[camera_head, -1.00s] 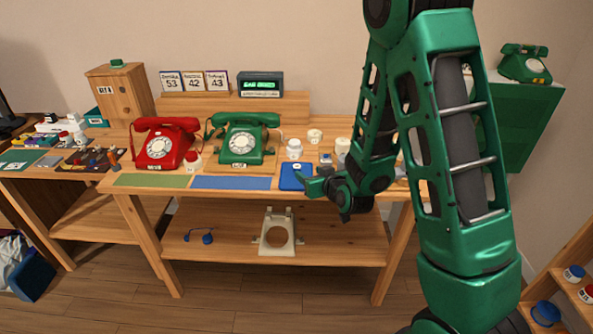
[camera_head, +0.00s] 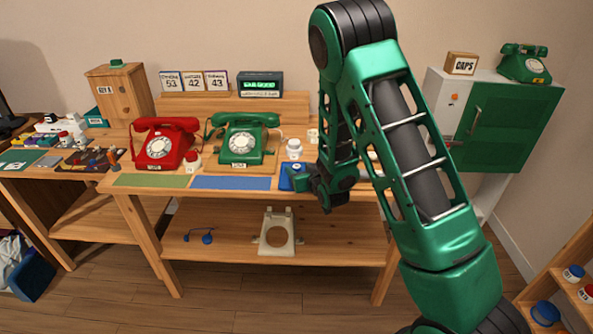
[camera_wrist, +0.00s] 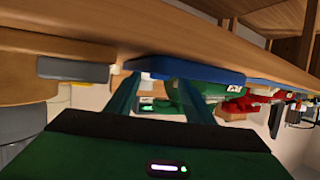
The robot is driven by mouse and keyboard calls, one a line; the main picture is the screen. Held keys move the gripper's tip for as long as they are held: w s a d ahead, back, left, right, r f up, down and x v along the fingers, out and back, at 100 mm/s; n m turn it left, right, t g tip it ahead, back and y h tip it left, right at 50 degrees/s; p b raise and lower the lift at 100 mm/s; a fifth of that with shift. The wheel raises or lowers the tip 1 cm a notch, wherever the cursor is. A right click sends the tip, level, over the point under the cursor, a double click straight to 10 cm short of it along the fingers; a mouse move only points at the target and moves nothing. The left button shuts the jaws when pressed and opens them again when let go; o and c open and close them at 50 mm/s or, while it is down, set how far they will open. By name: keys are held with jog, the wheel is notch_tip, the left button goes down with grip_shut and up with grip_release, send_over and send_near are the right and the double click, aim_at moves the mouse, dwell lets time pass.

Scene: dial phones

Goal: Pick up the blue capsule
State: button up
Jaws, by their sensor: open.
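My gripper (camera_head: 304,184) is at the front edge of the table, over the near right part of a small blue pad (camera_head: 286,180). In the wrist view, my gripper (camera_wrist: 158,88) has its two fingers apart, with nothing seen held between them. I cannot make out a blue capsule for certain. A small round blue piece (camera_head: 207,239) with a thin cord lies on the lower shelf. A blue-topped round piece (camera_head: 573,272) sits on the rack at right. My arm hides the table's right part.
A red phone (camera_head: 166,143) and a green phone (camera_head: 240,142) stand left of my gripper. A white jar (camera_head: 294,149) stands behind the blue pad. A flat blue mat (camera_head: 231,183) lies in front of the green phone. A green cabinet (camera_head: 505,122) stands at right.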

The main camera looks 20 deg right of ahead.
jog(key=shift+w+f, duration=0.2)
jog(key=shift+w, duration=0.45)
jog(key=c, duration=1.1)
